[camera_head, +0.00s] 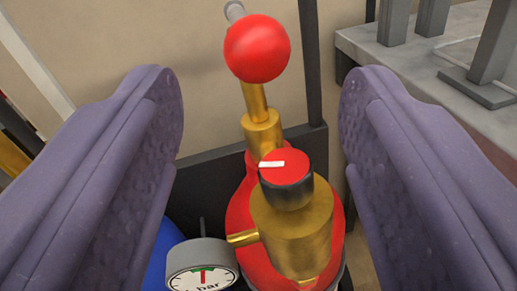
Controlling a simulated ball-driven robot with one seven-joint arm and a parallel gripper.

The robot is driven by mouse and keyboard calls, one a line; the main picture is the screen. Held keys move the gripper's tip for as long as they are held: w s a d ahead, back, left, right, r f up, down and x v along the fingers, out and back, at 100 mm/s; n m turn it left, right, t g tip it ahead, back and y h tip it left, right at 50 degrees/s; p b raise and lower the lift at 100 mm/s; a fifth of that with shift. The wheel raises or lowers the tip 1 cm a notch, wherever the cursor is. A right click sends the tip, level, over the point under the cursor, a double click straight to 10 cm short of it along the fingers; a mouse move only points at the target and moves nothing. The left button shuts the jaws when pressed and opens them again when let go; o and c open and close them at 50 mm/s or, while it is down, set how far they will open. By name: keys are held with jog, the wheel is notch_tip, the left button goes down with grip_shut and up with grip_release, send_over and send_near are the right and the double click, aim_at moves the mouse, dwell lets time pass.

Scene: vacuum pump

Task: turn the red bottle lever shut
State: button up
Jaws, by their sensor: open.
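The red bottle lever ends in a round red ball (256,48) on a brass stem (255,100) in the upper middle of the head camera view. The stem rises from a brass fitting. In front of it, a brass valve body (292,230) carries a red and black knob (286,175) with a white mark pointing left. The red bottle (240,225) is below. My gripper (262,105) is open, with one purple finger on each side of the lever. Neither finger touches the ball or stem in this view.
A pressure gauge (202,268) marked "bar" sits at lower left of the valve, with something blue (168,250) behind it. A grey ledge with metal posts (440,75) stands at upper right. A dark frame and beige wall (185,35) lie behind.

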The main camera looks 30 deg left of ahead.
aim_at(260, 59)
jog(key=b+x, duration=0.1)
jog(key=x, duration=0.6)
jog(key=shift+w+a+b, duration=0.15)
jog(key=shift+w+b, duration=0.15)
grip_shut()
